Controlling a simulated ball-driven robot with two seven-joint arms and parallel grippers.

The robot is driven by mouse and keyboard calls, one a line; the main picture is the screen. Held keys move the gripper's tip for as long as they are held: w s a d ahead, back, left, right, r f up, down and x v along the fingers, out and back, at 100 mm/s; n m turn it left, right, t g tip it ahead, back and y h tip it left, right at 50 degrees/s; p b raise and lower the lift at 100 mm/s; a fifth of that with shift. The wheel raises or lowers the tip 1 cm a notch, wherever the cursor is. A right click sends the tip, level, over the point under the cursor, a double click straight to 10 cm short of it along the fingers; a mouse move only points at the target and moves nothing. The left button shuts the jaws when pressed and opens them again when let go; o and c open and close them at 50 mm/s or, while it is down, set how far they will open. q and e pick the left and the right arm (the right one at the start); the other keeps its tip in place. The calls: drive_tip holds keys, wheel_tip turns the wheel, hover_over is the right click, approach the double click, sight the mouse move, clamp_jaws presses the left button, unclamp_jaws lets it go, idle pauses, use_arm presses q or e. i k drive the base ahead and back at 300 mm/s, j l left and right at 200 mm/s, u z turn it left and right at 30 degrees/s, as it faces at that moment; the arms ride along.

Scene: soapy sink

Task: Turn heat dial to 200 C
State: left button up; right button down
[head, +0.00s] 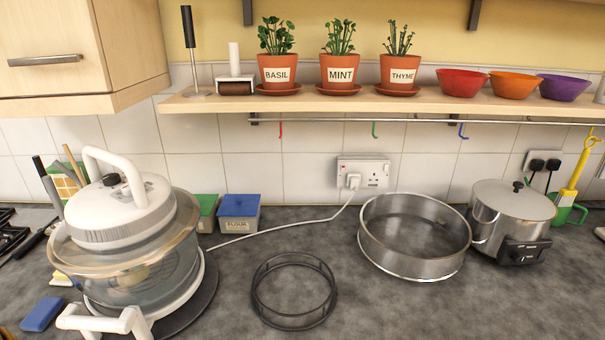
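A countertop oven (125,240) with a glass bowl stands at the left on a dark round mat. Its white lid (120,208) has a raised white handle (112,160). A small black knob (111,180) sits on top of the lid, under the handle; no temperature marks can be read, so I cannot tell its setting. Something pale lies inside the glass bowl, seen unclearly. Neither of my grippers is in view.
A black wire ring (293,312) and a steel ring (372,252) lie on the worktop to the right. A slow cooker (510,222) stands beyond. A white cable (300,222) runs to the wall socket (365,173). A blue sponge (42,314) lies at front left.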

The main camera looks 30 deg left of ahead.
sight(111, 180)
drive_tip(key=j+u, duration=0.1)
drive_tip(key=u, duration=1.5)
